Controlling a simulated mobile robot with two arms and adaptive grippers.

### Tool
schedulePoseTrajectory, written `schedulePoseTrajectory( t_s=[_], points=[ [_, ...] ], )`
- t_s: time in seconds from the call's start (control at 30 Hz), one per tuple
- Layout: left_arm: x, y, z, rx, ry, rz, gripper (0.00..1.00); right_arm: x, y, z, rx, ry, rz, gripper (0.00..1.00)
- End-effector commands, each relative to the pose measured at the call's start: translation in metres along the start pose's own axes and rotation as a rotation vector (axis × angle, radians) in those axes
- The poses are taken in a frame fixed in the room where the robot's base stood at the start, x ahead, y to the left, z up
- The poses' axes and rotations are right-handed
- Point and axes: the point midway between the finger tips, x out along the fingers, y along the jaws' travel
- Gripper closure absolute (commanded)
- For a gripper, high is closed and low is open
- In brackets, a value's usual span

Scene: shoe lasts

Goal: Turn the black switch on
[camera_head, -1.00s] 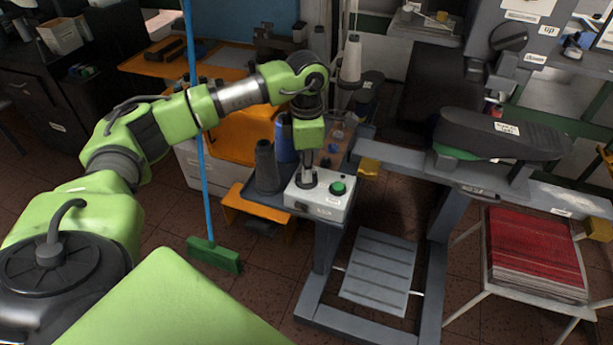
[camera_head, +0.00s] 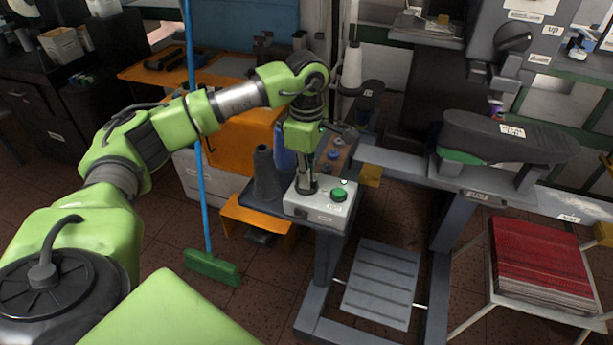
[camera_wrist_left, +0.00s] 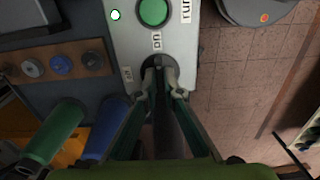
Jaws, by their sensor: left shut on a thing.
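The black switch (camera_wrist_left: 158,63) sits on the light grey control box (camera_head: 318,214), mostly hidden by my gripper; a bit of its dark base shows in the wrist view. My left gripper (camera_wrist_left: 160,93) points down at the box and is shut on the switch; it also shows in the head view (camera_head: 306,187). An "on" label stands by the switch, with another small label to its left. A green button (camera_wrist_left: 153,11) is beside it on the box. A small indicator (camera_wrist_left: 115,15) near that button looks bright white. My right gripper is out of view.
Thread cones, one dark (camera_head: 266,175) and one blue, stand left of the box. A strip with several knobs (camera_wrist_left: 62,65) lies beside it. The machine with a black shoe last (camera_head: 500,138) is at right. A broom (camera_head: 212,267) and red stack (camera_head: 540,258) stand lower.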

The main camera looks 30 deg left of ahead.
Motion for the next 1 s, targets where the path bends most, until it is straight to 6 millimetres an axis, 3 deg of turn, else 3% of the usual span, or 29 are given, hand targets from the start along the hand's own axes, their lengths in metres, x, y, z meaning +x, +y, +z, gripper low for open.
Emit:
schedulePoseTrajectory(
  t_s=[0.27,0.37,0.77,1.0],
  points=[
    [-0.002,0.002,0.000,0.002,-0.002,0.006,1.00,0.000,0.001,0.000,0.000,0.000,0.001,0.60],
    [-0.002,0.002,0.000,0.001,-0.002,0.006,0.76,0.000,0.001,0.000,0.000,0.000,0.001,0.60],
    [-0.004,0.001,0.000,0.000,-0.001,0.003,0.76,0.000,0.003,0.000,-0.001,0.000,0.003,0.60],
    [-0.044,0.002,0.001,0.001,-0.002,0.006,0.76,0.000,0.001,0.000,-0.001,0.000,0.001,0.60]
  ],
)
